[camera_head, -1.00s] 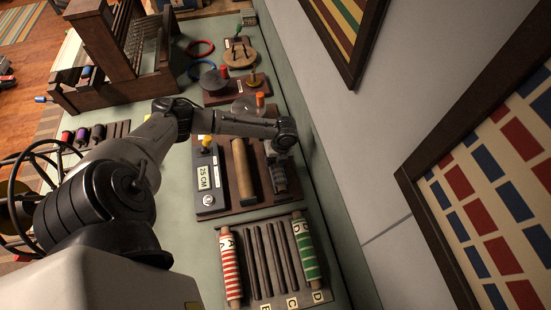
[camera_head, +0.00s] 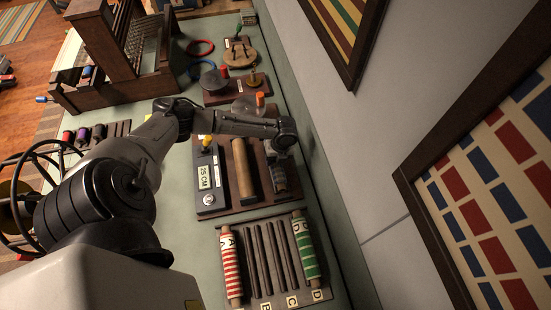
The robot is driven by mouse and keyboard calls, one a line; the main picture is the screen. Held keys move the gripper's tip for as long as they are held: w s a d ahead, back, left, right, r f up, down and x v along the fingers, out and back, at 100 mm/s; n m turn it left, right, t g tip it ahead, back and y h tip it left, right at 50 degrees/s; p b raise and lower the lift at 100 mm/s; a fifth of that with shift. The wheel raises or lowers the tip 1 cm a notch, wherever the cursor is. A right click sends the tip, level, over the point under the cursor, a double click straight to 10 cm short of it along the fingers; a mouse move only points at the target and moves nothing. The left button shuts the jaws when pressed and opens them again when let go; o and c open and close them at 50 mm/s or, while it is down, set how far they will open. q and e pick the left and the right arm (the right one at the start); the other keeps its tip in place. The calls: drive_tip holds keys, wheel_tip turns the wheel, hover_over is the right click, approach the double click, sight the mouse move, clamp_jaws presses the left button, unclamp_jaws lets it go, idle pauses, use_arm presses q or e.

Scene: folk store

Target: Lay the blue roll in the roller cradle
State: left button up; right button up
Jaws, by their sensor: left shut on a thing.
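My left arm reaches in from the left, and its wrist bends down over a dark wooden board (camera_head: 222,213). The left gripper (camera_head: 278,180) is at the board's right side, beside a tan cylinder (camera_head: 243,170). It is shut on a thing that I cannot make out. No blue roll shows clearly. A slotted rack (camera_head: 266,262) with lettered slots stands nearer; a red-striped roll (camera_head: 230,266) lies at its left and a green-striped roll (camera_head: 306,248) at its right. The slots between are bare. I cannot tell which fixture is the roller cradle. My right gripper is not in view.
A 25 CM gauge (camera_head: 207,178) sits on the board's left side. A wooden loom (camera_head: 115,75), small spools (camera_head: 98,132), rings (camera_head: 200,47) and a board with knobs (camera_head: 238,90) stand farther off. The wall (camera_head: 350,170) is close on the right.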

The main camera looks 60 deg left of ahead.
use_arm(q)
drive_tip(key=shift+f, duration=0.3)
idle(0.4)
drive_tip(key=o, duration=1.1)
wheel_tip(320, 180, up, 14)
drive_tip(key=w+p, duration=0.1)
drive_tip(key=w, duration=0.1)
drive_tip(key=shift+w+d+f, duration=0.2)
drive_tip(key=shift+w+d, duration=0.1)
drive_tip(key=shift+d, duration=0.05)
